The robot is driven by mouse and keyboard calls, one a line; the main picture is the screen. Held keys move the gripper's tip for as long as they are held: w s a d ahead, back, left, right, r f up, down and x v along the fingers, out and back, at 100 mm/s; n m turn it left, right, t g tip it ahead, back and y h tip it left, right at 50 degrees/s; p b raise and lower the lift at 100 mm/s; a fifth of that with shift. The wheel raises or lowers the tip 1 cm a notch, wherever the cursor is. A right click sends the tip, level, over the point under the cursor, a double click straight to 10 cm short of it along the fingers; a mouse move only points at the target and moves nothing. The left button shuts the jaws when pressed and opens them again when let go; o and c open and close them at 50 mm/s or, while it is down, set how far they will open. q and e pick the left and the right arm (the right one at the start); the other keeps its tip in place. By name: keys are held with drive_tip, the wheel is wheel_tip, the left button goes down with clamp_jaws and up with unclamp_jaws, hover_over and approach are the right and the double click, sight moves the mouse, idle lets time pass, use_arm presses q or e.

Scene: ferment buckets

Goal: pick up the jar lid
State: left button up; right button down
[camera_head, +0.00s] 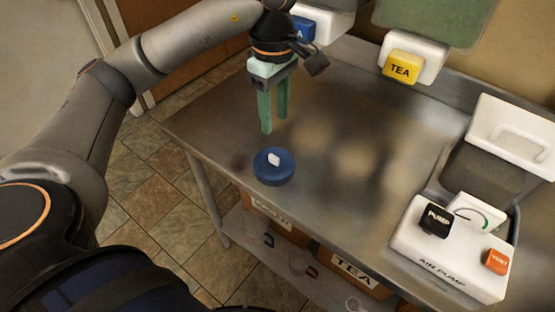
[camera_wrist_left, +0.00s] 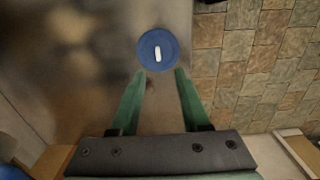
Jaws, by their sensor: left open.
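The jar lid (camera_head: 273,166) is a round blue disc with a small white handle on top. It lies flat near the front edge of the metal table. My left gripper (camera_head: 274,123) is open and empty, with its green fingers pointing down, above the table and apart from the lid. In the left wrist view the lid (camera_wrist_left: 157,49) shows just past the tips of the green fingers (camera_wrist_left: 160,73), roughly centred between them. My right gripper is in neither view.
The metal table (camera_head: 330,190) is clear around the lid. A white air pump (camera_head: 450,255) with black and orange buttons stands at the right, beside a white-lidded container (camera_head: 512,135). A yellow TEA button (camera_head: 402,67) is at the back. Labelled boxes (camera_head: 350,272) sit on the shelf below.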

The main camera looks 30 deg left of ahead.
use_arm(q)
drive_tip(key=b, duration=0.1)
hover_over(274, 156)
drive_tip(key=f, duration=0.6)
drive_tip(key=shift+s+d, duration=0.2)
drive_tip(key=shift+s, duration=0.15)
drive_tip(key=shift+w+a+f, duration=0.1)
drive_tip(key=shift+w+f, duration=0.05)
drive_tip(key=shift+f, duration=1.4)
drive_tip(key=shift+w+a+f, duration=0.1)
drive_tip(key=shift+w+f, duration=0.05)
drive_tip(key=shift+f, duration=1.4)
clamp_jaws()
